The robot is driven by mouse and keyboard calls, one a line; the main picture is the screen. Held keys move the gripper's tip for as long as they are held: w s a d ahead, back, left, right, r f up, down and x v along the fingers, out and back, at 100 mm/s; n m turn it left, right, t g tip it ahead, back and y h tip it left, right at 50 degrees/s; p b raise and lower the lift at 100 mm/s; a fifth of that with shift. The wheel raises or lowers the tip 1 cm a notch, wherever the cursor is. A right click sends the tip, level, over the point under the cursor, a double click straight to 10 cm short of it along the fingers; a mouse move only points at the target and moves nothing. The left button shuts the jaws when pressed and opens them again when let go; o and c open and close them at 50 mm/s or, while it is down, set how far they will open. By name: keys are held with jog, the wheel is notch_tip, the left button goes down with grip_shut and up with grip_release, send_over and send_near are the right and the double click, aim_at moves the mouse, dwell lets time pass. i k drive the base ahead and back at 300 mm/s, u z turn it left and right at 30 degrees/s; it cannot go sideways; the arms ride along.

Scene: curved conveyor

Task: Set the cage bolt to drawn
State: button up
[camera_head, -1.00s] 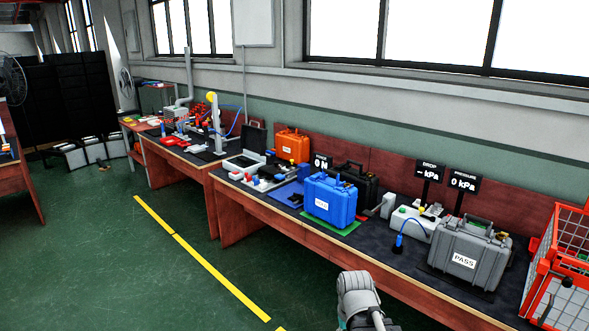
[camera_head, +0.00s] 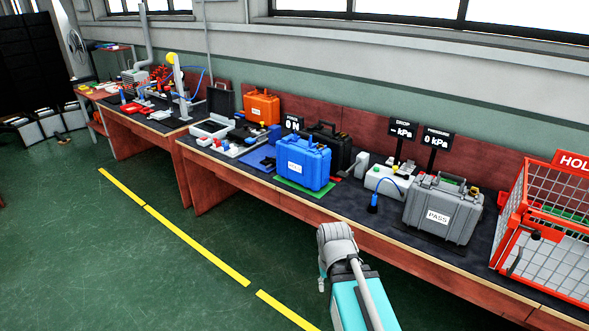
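The red-framed wire cage (camera_head: 512,207) stands at the right end of the bench, cut off by the picture's right edge. Its front has grey mesh. A small dark knob (camera_head: 535,235) sits on a red part of its front; this may be the bolt, but it is too small to tell whether it is drawn or shot. A dark curved handle (camera_head: 515,262) shows below and left of it. My arm, grey and teal, rises from the bottom of the picture in front of the bench, left of the cage. My gripper cannot be made out.
A grey case (camera_head: 442,210) marked PASS stands left of the cage. A blue case (camera_head: 302,165), a black case (camera_head: 335,145) and an orange case (camera_head: 261,108) stand further left. Green floor (camera_head: 120,260) in front is clear.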

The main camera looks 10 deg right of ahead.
aim_at(536, 236)
jog(key=z, duration=1.95)
